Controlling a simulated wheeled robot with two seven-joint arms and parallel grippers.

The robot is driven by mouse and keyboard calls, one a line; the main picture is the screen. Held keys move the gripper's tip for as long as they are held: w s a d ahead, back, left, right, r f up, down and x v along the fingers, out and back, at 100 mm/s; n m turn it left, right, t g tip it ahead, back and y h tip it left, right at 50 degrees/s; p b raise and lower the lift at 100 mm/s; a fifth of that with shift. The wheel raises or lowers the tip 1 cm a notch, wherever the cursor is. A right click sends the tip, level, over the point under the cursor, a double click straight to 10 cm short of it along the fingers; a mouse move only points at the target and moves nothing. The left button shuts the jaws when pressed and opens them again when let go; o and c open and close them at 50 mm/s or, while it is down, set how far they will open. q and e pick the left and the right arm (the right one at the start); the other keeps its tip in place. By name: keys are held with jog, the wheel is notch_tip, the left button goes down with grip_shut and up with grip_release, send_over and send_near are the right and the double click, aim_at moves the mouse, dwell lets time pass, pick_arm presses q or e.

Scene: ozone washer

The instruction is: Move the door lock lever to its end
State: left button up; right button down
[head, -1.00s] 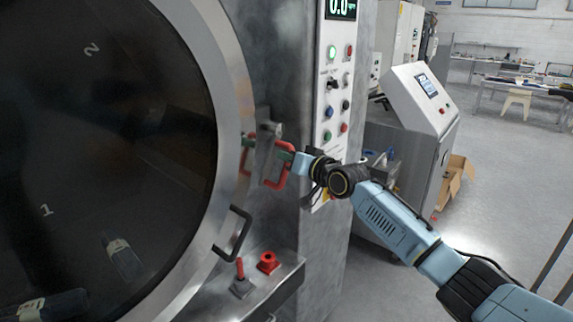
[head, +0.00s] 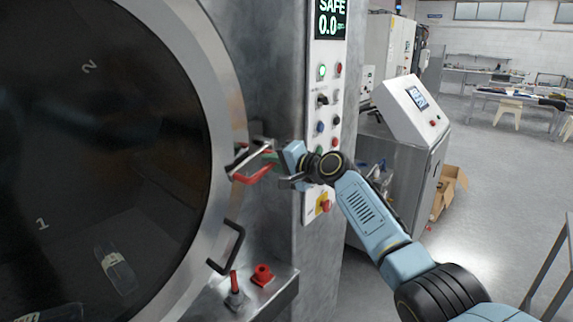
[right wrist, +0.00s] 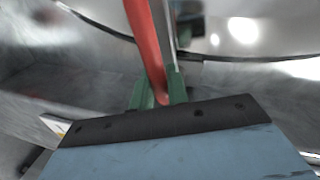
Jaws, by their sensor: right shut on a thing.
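The red door lock lever (head: 252,177) sits at the right rim of the round door (head: 228,110). It sticks out toward the right from a metal latch piece (head: 250,157). My right gripper (head: 274,160) is shut on the lever, with its fingers at the lever's right end. In the right wrist view, the red bar of the lever (right wrist: 147,45) runs down between the green fingertips (right wrist: 158,92). The fingers hide part of the lever's end. My left gripper is not in view.
A black door handle (head: 230,248) is below the lever. A metal ledge (head: 276,288) with a red knob (head: 262,274) and a small red-handled lever (head: 234,290) stands lower down. A control panel (head: 326,120) with several buttons is just behind my right gripper.

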jog(key=shift+r+m, duration=0.35)
jog(key=shift+m, duration=0.05)
jog(key=shift+a, duration=0.1)
jog(key=c, duration=1.4)
grip_release()
jog(key=shift+c, duration=0.2)
jog(key=v, duration=1.3)
jog(key=shift+d+b, duration=0.25)
jog(key=shift+b, duration=0.05)
jog(key=shift+s, duration=0.1)
